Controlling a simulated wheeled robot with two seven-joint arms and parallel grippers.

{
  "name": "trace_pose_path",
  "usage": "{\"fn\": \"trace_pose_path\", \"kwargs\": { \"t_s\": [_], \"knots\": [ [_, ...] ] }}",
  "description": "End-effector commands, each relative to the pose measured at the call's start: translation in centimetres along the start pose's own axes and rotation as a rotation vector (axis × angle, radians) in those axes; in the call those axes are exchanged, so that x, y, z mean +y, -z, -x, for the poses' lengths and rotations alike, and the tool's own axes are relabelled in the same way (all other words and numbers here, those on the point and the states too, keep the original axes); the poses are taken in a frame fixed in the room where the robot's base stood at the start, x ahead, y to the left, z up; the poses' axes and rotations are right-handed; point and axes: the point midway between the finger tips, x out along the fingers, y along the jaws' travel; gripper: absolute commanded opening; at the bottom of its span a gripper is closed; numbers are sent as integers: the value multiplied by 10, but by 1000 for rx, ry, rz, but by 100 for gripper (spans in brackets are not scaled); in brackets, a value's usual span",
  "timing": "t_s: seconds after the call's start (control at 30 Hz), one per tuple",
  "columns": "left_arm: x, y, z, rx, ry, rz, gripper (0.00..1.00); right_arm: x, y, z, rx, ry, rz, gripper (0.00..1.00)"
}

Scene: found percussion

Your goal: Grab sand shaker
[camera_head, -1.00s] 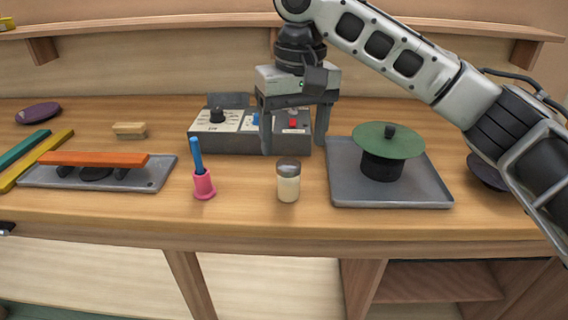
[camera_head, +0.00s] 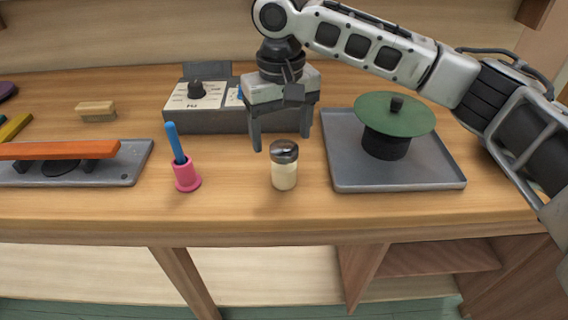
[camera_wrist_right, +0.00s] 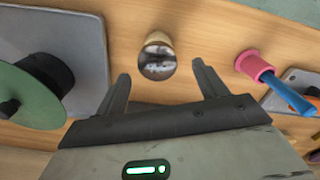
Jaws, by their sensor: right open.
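The sand shaker (camera_head: 284,166) is a small clear jar with pale sand and a shiny metal lid. It stands upright on the wooden bench near the front edge. My right gripper (camera_head: 281,144) is open, pointing down, just behind and above it. In the right wrist view the shaker's lid (camera_wrist_right: 157,58) lies just beyond and between the two open fingertips (camera_wrist_right: 160,80), with nothing held. My left gripper is not in view.
A pink holder with a blue stick (camera_head: 186,172) stands left of the shaker. A grey tray (camera_head: 345,176) with a green disc (camera_head: 385,112) on a black stand is to the right. A control box (camera_head: 205,122) sits behind. Left is an orange bar (camera_head: 50,150) on a tray.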

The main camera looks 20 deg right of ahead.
Motion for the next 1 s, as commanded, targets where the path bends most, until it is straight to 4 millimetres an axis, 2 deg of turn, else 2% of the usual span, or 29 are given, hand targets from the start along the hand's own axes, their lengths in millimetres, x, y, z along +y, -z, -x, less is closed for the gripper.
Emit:
{"fn": "trace_pose_path", "kwargs": {
  "t_s": [0.13, 0.4, 0.7, 0.9, 1.0],
  "knots": [
    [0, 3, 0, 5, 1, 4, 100, 1, -1, -12, -2, -2, 1, 72],
    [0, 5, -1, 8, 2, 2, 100, 3, -3, -49, 0, 0, 1, 72],
    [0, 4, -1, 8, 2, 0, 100, 3, -2, -54, 1, 0, 2, 72],
    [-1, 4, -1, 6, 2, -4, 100, 2, -2, -54, 1, 0, 1, 17],
    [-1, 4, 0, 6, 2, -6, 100, 2, -2, -53, 2, 1, 1, 17]
  ]
}}
